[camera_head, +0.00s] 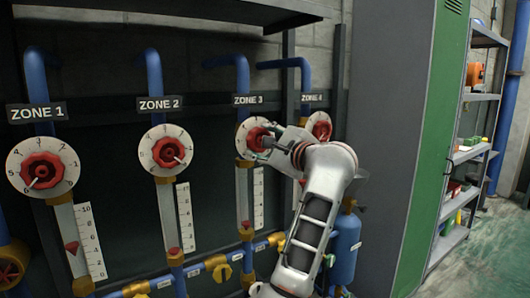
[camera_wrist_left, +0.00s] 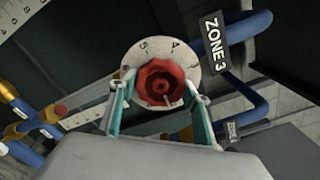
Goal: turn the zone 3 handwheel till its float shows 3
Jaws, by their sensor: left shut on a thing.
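The zone 3 handwheel (camera_head: 257,138) is red, on a round white numbered dial (camera_head: 243,136) under the ZONE 3 sign (camera_head: 248,99). My left gripper (camera_head: 268,142) is at this handwheel, and its arm covers part of the dial's right side. In the left wrist view the red handwheel (camera_wrist_left: 160,84) sits between the two fingers of my left gripper (camera_wrist_left: 160,98), which is shut on it. The zone 3 gauge (camera_head: 257,198) with its white scale hangs below the dial. Its red float (camera_head: 246,224) shows low on the tube; the scale numbers are too small to read. My right gripper is not in view.
The zone 1 (camera_head: 43,170), zone 2 (camera_head: 168,152) and zone 4 (camera_head: 321,127) handwheels stand on the same wall. A blue cylinder (camera_head: 345,248) stands right of my left arm. A grey and green cabinet (camera_head: 400,150) and a shelf are further right.

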